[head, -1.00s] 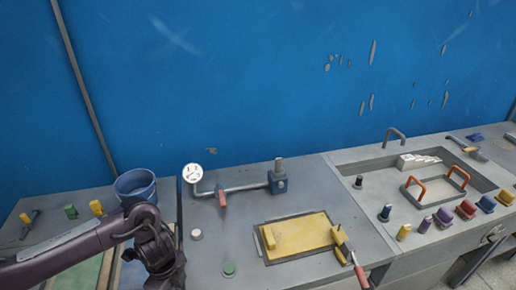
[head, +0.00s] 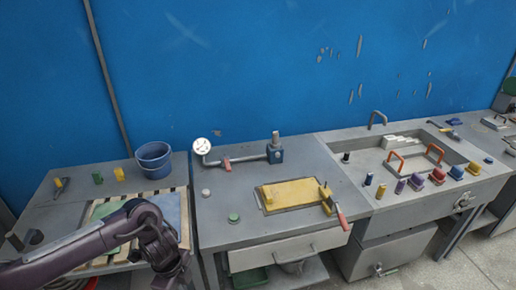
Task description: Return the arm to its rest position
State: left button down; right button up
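My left arm (head: 120,232) comes in from the lower left in the head view. It bends at a dark joint in front of the left table and runs down out of the bottom edge. Its gripper is not visible. My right arm and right gripper are not in the picture. The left arm hides part of the pallet (head: 184,204) with light, green and blue sheets.
A blue bucket (head: 153,160) stands on the left table. The middle bench bears a yellow panel mould (head: 290,194), a pipe with a gauge (head: 202,147) and a red-handled tool (head: 340,216). A basin (head: 372,172) with several coloured knobs is at right. Floor (head: 440,270) shows lower right.

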pick_arm(q)
jog(key=w+d+f+n+t+h+b, duration=0.1)
jog(key=w+d+f+n+h, duration=0.1)
jog(key=d+f, duration=0.35)
jog(key=w+d+f+n+h+b, duration=0.1)
jog(key=w+d+f+n+h, duration=0.2)
jog(key=f, duration=0.4)
jog(key=s+f+n+t+b, duration=0.1)
jog(key=s+f+n, duration=0.2)
jog(key=f, duration=0.5)
jog(key=s+f+n+t+b, duration=0.1)
jog(key=s+f+n+b, duration=0.15)
jog(key=f, duration=0.55)
jog(key=s+a+f+n+y, duration=0.3)
jog(key=s+a+f+n, duration=0.25)
jog(key=s+f, duration=0.7)
jog(key=s+a+f+y, duration=0.1)
jog(key=s+a+f, duration=0.1)
jog(key=s, duration=0.5)
jog(key=s+a+f+n+g+b, duration=0.1)
jog(key=s+a+f, duration=0.1)
jog(key=s, duration=0.5)
jog(key=s+a+f+n+g+y, duration=0.1)
jog(key=s+a+f, duration=0.1)
jog(key=s, duration=0.5)
jog(key=shift+f+y, duration=0.3)
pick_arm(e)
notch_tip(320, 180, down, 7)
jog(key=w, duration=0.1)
